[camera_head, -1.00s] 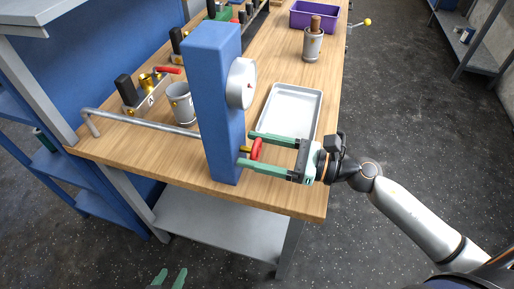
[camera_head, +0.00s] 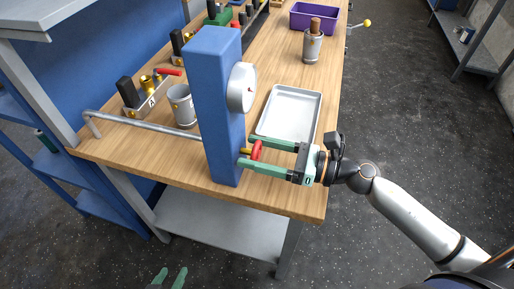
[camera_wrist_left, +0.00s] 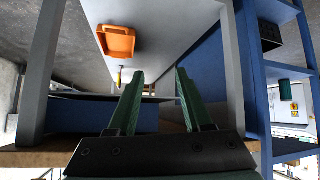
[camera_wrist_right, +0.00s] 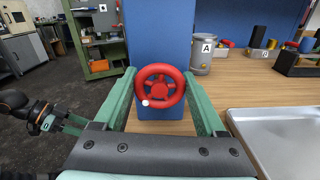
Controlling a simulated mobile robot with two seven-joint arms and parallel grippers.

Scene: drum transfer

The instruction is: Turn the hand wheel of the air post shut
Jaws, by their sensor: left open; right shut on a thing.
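The blue air post (camera_head: 218,115) stands at the front of the wooden bench, with a round white gauge (camera_head: 242,88) on its side. A small red hand wheel (camera_head: 257,150) sits low on the post, on a brass stem. My right gripper (camera_head: 250,158) is shut on the hand wheel, a finger on either side of the rim. In the right wrist view the spoked red wheel (camera_wrist_right: 159,88) fills the gap between the fingers, with a white dot at its lower left. My left gripper (camera_head: 172,280) is open and empty, low in front of the bench; its fingers (camera_wrist_left: 160,75) also show in the left wrist view.
A metal tray (camera_head: 317,117) lies right of the post. A metal pipe (camera_head: 140,121) runs left from the post. The floor (camera_head: 420,130) at right is mostly clear.

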